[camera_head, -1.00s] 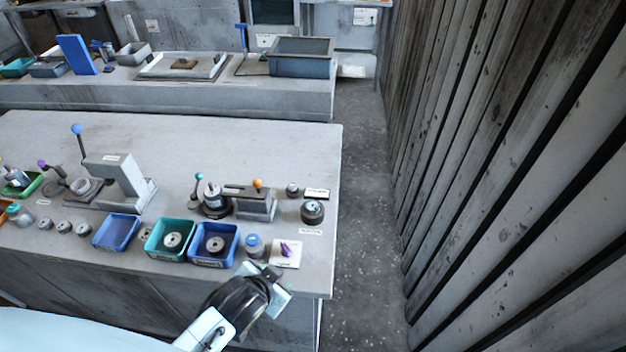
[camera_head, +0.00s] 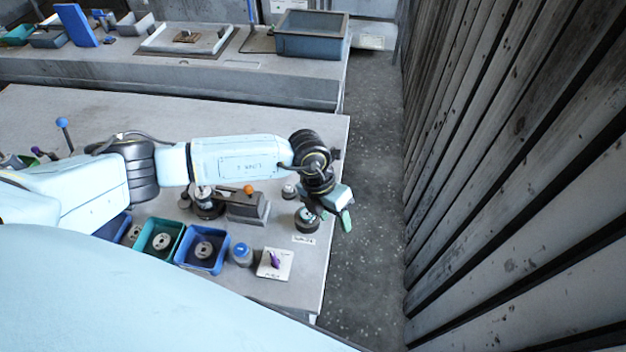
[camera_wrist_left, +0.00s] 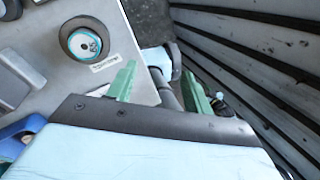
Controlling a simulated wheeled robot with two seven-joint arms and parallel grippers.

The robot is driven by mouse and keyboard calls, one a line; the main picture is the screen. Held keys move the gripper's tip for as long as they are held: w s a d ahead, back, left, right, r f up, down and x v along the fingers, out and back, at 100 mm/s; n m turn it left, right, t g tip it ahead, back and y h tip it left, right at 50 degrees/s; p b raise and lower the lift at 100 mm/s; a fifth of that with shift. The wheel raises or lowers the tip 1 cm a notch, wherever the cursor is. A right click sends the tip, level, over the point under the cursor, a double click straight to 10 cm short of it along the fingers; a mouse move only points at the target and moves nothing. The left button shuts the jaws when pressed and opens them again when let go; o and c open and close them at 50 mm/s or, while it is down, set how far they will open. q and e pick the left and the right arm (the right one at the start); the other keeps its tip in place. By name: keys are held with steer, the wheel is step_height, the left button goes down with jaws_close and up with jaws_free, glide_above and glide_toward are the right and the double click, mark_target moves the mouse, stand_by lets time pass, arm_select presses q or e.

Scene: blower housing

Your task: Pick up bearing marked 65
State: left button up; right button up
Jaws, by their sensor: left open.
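No marking 65 can be read on any part. A metal ring-shaped part lies in the green tray (camera_head: 161,241) and another in the blue tray (camera_head: 204,249). A dark round part (camera_head: 306,219) with a pale top stands near the table's right edge; in the left wrist view (camera_wrist_left: 83,43) it shows a bluish ring inside a dark rim, beside a label. My left gripper (camera_head: 335,215) is just right of this part, over the table's edge, empty. Its green fingers are spread apart in the left wrist view (camera_wrist_left: 157,88). My right gripper is out of view.
A grey fixture with an orange knob (camera_head: 247,203) stands left of the round part. A blue-capped jar (camera_head: 242,254) and a white card with a purple piece (camera_head: 275,263) are nearer the front. My left arm hides part of the table. A slatted wall (camera_head: 500,180) rises at right.

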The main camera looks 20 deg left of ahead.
mark_target(307, 213)
arm_select(q)
steer(key=w+a+y, duration=0.1)
steer(key=a, duration=0.1)
steer(key=a+y, duration=0.1)
steer(key=a, duration=0.2)
steer(key=w+a+y, duration=0.1)
steer(key=a, duration=0.1)
steer(key=shift+w+a+y, duration=0.3)
steer(key=shift+a+y, duration=0.05)
steer(key=shift+y, duration=0.05)
steer(key=shift+a, duration=0.15)
steer(key=shift+f, duration=0.35)
step_height(307, 213, down, 5)
steer(key=shift+r+b, duration=0.1)
steer(key=shift+b, duration=1.05)
steer(key=shift+f+b, duration=0.5)
steer(key=shift+f, duration=0.2)
steer(key=c, duration=0.9)
steer(key=shift+c, duration=0.7)
steer(key=shift+r, duration=0.1)
